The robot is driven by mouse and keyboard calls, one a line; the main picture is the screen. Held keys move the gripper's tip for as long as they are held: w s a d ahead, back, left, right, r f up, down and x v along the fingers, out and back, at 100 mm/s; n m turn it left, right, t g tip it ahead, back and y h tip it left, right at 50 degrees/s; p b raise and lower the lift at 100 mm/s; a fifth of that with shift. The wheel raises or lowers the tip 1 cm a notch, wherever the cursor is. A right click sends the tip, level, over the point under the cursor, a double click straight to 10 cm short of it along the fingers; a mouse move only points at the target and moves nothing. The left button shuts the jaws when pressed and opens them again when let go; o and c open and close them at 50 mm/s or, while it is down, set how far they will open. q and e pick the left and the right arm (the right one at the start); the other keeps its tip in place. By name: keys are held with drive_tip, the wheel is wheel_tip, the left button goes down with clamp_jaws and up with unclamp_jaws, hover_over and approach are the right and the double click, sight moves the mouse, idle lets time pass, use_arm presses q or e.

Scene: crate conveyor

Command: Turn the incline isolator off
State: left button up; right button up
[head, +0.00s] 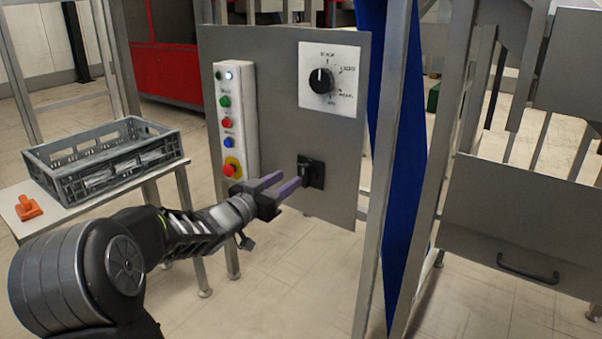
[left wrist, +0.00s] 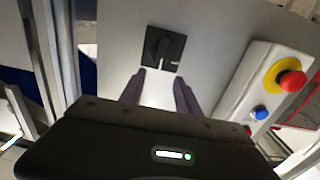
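The isolator (head: 312,172) is a black square switch with a rotary handle, low on the right of the grey panel (head: 280,80). In the left wrist view the isolator (left wrist: 161,49) shows its dark handle just beyond my fingers. My left gripper (head: 285,187) points at it with its two purple-grey fingers apart and nothing between them. In the left wrist view my left gripper (left wrist: 160,82) is open just short of the switch; I cannot tell whether a fingertip touches the plate. My right gripper is not in view.
A button box (head: 236,120) with a red emergency stop (head: 231,168) is left of the isolator. A rotary selector (head: 322,81) is above it. A grey crate (head: 105,158) and an orange object (head: 28,208) are on the white table at left. A frame post (head: 383,170) stands right of the panel.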

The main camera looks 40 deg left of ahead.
sight(303, 169)
use_arm(q)
drive_tip(key=w+b, duration=0.2)
drive_tip(key=w, duration=0.4)
drive_tip(key=shift+f, duration=0.15)
drive_tip(key=shift+w+a, duration=0.1)
drive_tip(key=shift+w, duration=0.3)
drive_tip(key=shift+c, duration=0.3)
clamp_jaws()
